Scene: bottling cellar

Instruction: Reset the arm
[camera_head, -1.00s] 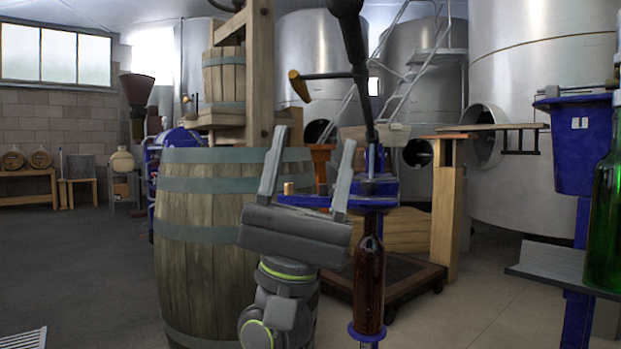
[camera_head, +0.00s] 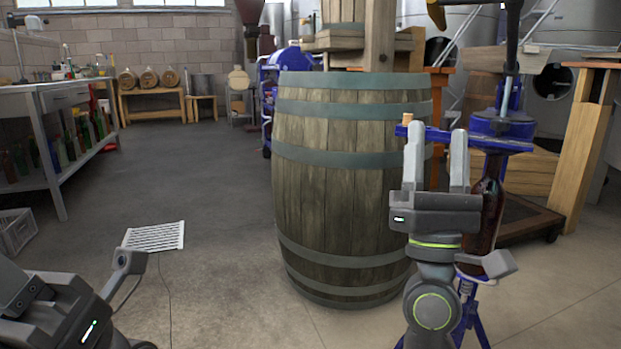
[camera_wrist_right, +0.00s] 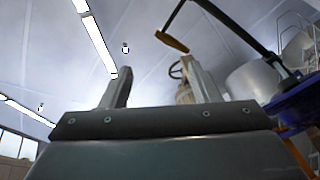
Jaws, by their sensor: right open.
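My right gripper (camera_head: 437,150) points up with its two fingers apart and nothing between them. It stands in front of the right side of the wooden barrel and left of the blue corking stand in the head view. In the right wrist view its fingers (camera_wrist_right: 160,90) also show apart, against the ceiling.
A large barrel (camera_head: 345,190) stands in the middle. A blue corking stand (camera_head: 502,130) with a dark bottle (camera_head: 487,215) is close beside my right gripper. A metal shelf table (camera_head: 40,95) with bottles is at the left. A floor grate (camera_head: 155,236) lies on open floor.

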